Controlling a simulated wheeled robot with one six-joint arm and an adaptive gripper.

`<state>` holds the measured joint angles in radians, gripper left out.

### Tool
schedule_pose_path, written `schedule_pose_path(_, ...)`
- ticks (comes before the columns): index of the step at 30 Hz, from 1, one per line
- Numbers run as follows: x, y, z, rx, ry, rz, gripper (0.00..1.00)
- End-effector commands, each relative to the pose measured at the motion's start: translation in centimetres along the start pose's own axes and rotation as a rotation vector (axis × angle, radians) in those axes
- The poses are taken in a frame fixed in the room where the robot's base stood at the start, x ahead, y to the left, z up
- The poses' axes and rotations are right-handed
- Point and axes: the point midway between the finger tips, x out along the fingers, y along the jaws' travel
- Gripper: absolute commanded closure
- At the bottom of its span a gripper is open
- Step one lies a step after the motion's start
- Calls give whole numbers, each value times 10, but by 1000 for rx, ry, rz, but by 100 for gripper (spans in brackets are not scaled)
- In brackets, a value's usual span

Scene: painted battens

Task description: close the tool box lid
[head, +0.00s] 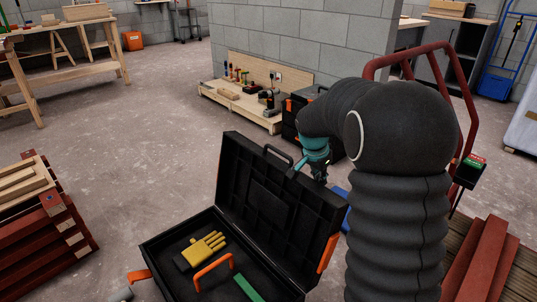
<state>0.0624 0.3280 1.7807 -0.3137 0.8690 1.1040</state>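The black tool box (165,262) stands open at the bottom middle of the head view. Its lid (268,205) is raised, with the ribbed inner side showing and a black handle on its top edge. Yellow gloves, an orange-handled item and a green item lie inside the box. My gripper (318,173), dark with a teal wrist, is at the lid's top edge, right of the handle. I cannot tell whether it touches the lid. Its fingers are small and partly hidden, so their opening is unclear.
Dark red battens (40,245) are stacked at the left, and more red battens (488,262) lie at the lower right. A red tubular frame (462,75) stands behind my arm. A low wooden shelf with tools (240,102) is along the block wall.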

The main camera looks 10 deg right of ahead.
Motion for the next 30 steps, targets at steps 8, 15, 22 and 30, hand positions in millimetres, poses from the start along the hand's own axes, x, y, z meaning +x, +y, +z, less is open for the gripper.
schedule_pose_path(8,-1,0,14,-3,-5,3,92)
schedule_pose_path(15,-3,1,25,-2,-6,5,92)
schedule_pose_path(22,-6,0,34,-3,-6,5,92)
schedule_pose_path(30,-10,0,45,-2,-5,3,92)
